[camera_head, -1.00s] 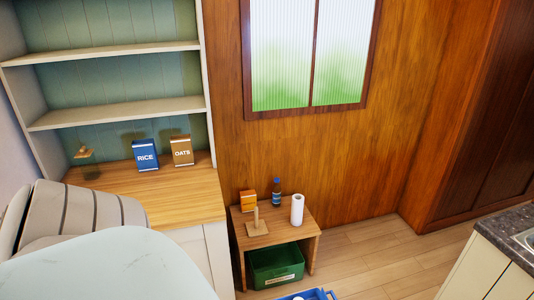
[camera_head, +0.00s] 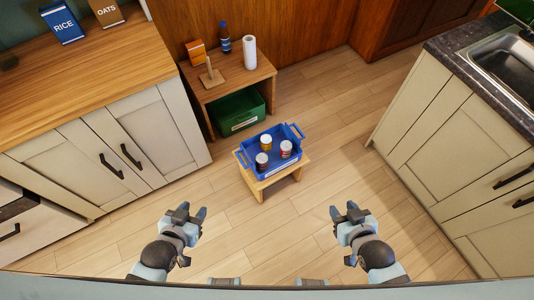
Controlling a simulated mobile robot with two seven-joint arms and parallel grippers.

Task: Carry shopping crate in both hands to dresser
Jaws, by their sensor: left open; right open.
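A blue shopping crate (camera_head: 247,161) with a raised handle at each end sits on a small wooden stool (camera_head: 252,188) on the floor, in the middle of the head view. Three jars or cans stand inside it, one with a yellow body (camera_head: 266,142). The dresser (camera_head: 130,75) has a wooden top and pale doors and stands at the left. My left gripper (camera_head: 187,213) is open and empty, in front of the crate to the left. My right gripper (camera_head: 348,212) is open and empty, in front of it to the right. Neither touches the crate.
A rice box (camera_head: 62,24) and an oats box (camera_head: 106,13) stand at the back of the dresser top. A low side table (camera_head: 225,88) holds a bottle, a paper roll and an orange box, with a green crate (camera_head: 236,112) beneath. A sink counter (camera_head: 455,140) stands right. Floor between is clear.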

